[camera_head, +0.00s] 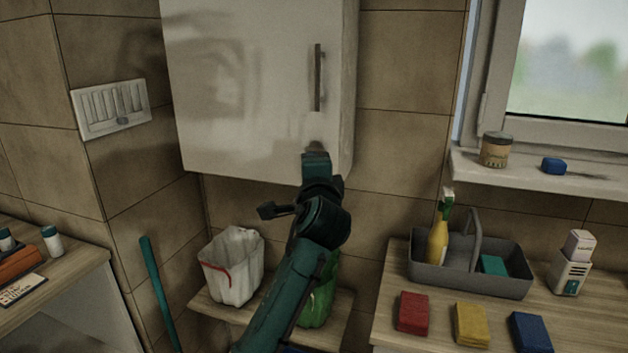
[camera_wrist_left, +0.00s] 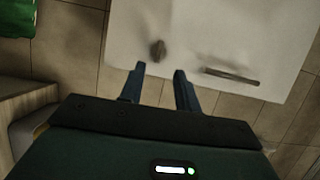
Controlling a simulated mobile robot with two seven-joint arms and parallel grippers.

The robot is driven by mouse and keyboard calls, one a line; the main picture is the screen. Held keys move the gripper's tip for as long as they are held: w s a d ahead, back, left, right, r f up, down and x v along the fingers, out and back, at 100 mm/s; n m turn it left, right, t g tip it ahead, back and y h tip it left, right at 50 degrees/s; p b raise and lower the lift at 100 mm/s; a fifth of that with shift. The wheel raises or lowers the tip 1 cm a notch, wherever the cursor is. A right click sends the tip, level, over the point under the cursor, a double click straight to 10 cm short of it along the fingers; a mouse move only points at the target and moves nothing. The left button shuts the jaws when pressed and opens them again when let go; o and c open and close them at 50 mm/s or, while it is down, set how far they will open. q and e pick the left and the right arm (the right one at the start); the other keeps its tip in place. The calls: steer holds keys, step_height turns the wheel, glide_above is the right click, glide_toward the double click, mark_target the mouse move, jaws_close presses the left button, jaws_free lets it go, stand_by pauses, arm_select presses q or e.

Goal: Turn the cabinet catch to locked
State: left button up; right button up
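The white cabinet (camera_head: 245,85) hangs on the tiled wall, its door shut. A dark bar handle (camera_head: 317,77) runs upright near the door's right edge; it also shows in the left wrist view (camera_wrist_left: 231,77). The small brown catch (camera_wrist_left: 158,50) is on the door beside the handle's end. In the head view my gripper mostly hides it. My left gripper (camera_head: 316,160) is at the door's lower right. In the left wrist view its two fingers (camera_wrist_left: 159,78) are apart, with the catch just beyond their tips and nothing between them. My right gripper is not in view.
A window sill (camera_head: 530,168) is above.

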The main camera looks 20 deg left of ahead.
arm_select(q)
steer(key=shift+v, duration=1.45)
steer(key=s+d+f+n+g+h, duration=0.1)
steer(key=s+f+n+g+h, duration=0.3)
steer(key=f, duration=0.9)
steer(key=s+d+f+m+t+h, duration=0.15)
steer(key=s+f, duration=0.35)
steer(key=f, duration=0.7)
steer(key=s+f+n+g+h, duration=0.2)
steer(key=s+f+n, duration=0.2)
steer(key=s+f, duration=0.3)
steer(key=s+f+n+g+h, duration=0.2)
steer(key=s+f+n, duration=0.2)
steer(key=s, duration=1.1)
step_height(320, 180, down, 4)
steer(key=shift+r, duration=0.15)
steer(key=shift+s+d, duration=0.1)
